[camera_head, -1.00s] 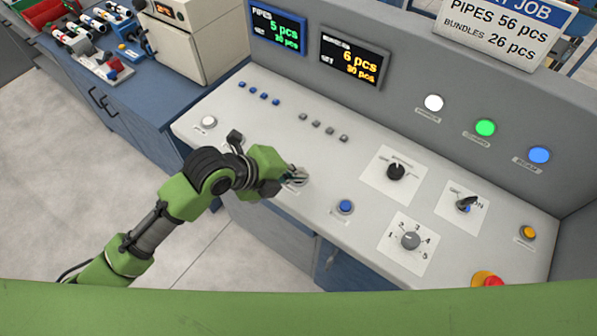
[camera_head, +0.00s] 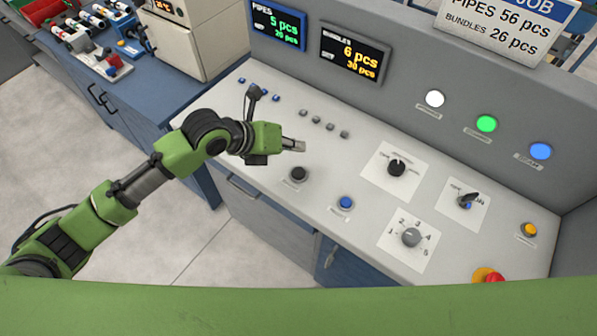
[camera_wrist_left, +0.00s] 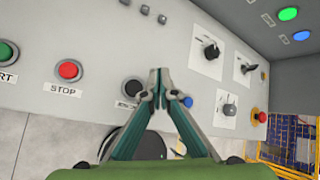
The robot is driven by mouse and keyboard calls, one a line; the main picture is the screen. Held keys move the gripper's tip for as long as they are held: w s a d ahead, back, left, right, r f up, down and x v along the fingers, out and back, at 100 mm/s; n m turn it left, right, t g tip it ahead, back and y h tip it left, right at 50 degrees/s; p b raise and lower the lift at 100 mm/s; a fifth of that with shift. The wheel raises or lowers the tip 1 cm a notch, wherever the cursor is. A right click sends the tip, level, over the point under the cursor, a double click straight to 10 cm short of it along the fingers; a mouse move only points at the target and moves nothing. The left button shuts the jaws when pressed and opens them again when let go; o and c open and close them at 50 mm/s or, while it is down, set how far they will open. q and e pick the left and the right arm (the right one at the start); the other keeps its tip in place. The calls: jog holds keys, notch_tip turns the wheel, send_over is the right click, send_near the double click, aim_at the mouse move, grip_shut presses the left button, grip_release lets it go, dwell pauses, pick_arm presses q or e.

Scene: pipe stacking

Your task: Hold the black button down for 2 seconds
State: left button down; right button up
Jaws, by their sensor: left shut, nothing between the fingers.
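The black button (camera_head: 299,174) stands on the front part of the sloped grey control panel (camera_head: 330,163), in full sight in the head view. In the left wrist view, the black button (camera_wrist_left: 133,87) sits just left of the fingertips. My left gripper (camera_head: 300,146) is shut and empty, raised clear of the button and further back over the panel. Its closed fingers (camera_wrist_left: 159,80) also show in the left wrist view. My right gripper is not in view.
A blue button (camera_head: 346,203) is to the right of the black one. Knobs (camera_head: 397,168), a numbered dial (camera_head: 411,238), a yellow button (camera_head: 529,230) and a red emergency stop (camera_head: 489,276) lie further right. The left wrist view shows a red STOP button (camera_wrist_left: 69,70) and a green button (camera_wrist_left: 5,52).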

aim_at(296, 173)
pick_arm(q)
notch_tip(296, 173, down, 8)
jog(key=b, duration=0.6)
jog(key=shift+f, duration=0.1)
dwell(1.0)
jog(key=shift+f, duration=0.4)
jog(key=shift+s+f+b, duration=0.1)
jog(key=shift+f+b, duration=0.35)
jog(key=shift+b, duration=0.1)
dwell(1.6)
jog(key=shift+r, duration=0.15)
dwell(1.3)
jog(key=shift+r+p, duration=0.65)
jog(key=shift+r, duration=0.1)
jog(key=shift+r, duration=0.1)
